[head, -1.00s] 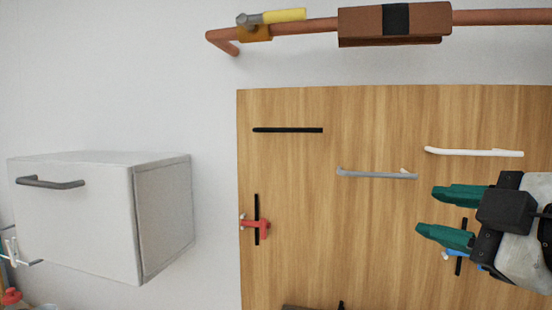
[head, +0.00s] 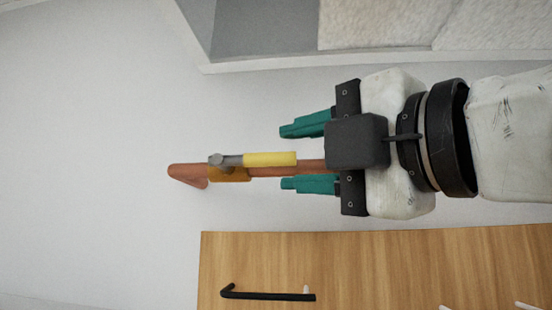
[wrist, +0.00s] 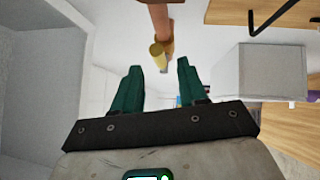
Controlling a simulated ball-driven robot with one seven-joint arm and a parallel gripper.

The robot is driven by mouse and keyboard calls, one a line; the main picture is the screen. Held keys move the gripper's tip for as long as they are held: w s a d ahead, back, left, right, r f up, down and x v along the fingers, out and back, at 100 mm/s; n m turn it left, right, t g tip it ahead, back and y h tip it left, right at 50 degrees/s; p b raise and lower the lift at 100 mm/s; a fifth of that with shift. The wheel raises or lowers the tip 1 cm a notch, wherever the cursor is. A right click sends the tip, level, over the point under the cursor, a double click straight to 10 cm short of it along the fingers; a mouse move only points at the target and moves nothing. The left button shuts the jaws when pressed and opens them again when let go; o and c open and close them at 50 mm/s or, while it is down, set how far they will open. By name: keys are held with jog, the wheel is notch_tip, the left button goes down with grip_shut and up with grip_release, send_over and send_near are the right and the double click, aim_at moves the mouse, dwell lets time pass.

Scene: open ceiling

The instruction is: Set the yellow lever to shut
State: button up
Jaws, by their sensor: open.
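The yellow lever (head: 270,159) has a grey arm on a brass-coloured valve body (head: 228,174) near the end of a copper pipe (head: 188,172). Its handle lies nearly parallel to the pipe. My gripper (head: 283,157) is open, with its green fingers pointing left along the pipe. In the head view one finger is above the lever handle and one below it, with no clear contact. In the wrist view the lever (wrist: 158,48) and pipe (wrist: 156,17) appear just beyond the gap between the fingertips (wrist: 158,65). The depth between fingers and lever is hard to tell.
A wooden panel (head: 380,258) with a black bar handle (head: 268,295) is below the pipe. A grey ledge (head: 265,30) runs along the top. A pale cabinet (wrist: 260,75) shows at right in the wrist view. The white wall left of the pipe is clear.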

aim_at(277, 160)
jog(key=shift+p+x, duration=0.75)
jog(key=shift+x, duration=2.05)
jog(key=shift+d, duration=0.1)
grip_shut()
